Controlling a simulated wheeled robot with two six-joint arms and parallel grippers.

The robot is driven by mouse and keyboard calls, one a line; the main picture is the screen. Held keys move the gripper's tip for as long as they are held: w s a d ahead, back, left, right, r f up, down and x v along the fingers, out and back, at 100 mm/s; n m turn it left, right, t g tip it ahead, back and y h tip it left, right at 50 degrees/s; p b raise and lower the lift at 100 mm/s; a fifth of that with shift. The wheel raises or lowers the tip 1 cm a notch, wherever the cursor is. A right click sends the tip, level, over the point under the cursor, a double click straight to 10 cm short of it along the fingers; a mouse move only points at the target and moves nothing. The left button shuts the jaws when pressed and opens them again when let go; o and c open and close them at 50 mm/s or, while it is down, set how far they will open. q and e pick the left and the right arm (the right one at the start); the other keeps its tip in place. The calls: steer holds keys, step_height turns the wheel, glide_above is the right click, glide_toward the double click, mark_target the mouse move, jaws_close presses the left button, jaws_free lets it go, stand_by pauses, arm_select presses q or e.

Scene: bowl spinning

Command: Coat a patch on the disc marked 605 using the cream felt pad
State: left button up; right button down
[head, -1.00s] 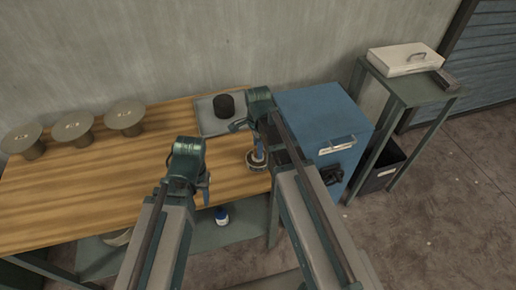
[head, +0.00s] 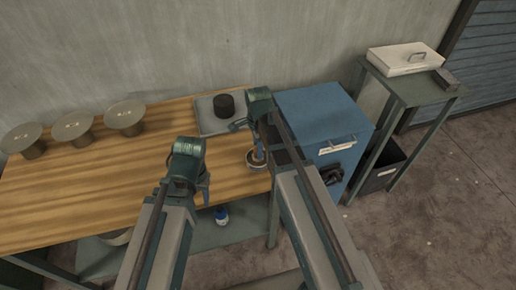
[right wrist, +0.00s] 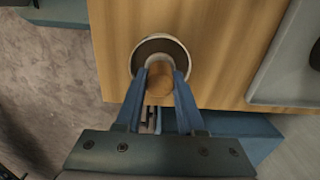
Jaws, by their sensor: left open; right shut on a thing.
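Three pale round discs on short pedestals stand at the back left of the wooden table: a left one (head: 22,136), a middle one (head: 72,126) and a right one (head: 125,115). Their marks are too small to read, so I cannot tell which is 605. My right gripper (head: 258,151) is shut on a round wooden handle (right wrist: 160,88), over a pale-rimmed dish (head: 257,166) with dark contents at the table's right edge. The dish also shows in the right wrist view (right wrist: 184,54). The felt pad itself is not clearly visible. My left gripper (head: 204,181) is open and empty near the front edge.
A grey tray (head: 207,124) with a black cylinder (head: 223,105) lies behind the dish. A blue cabinet (head: 315,110) stands right of the table. A blue bottle (head: 221,216) stands on the lower shelf. The table's middle (head: 100,180) is clear.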

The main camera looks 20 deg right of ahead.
stand_by(0.3)
step_height(320, 180, up, 7)
steer(key=p, duration=0.7)
stand_by(1.0)
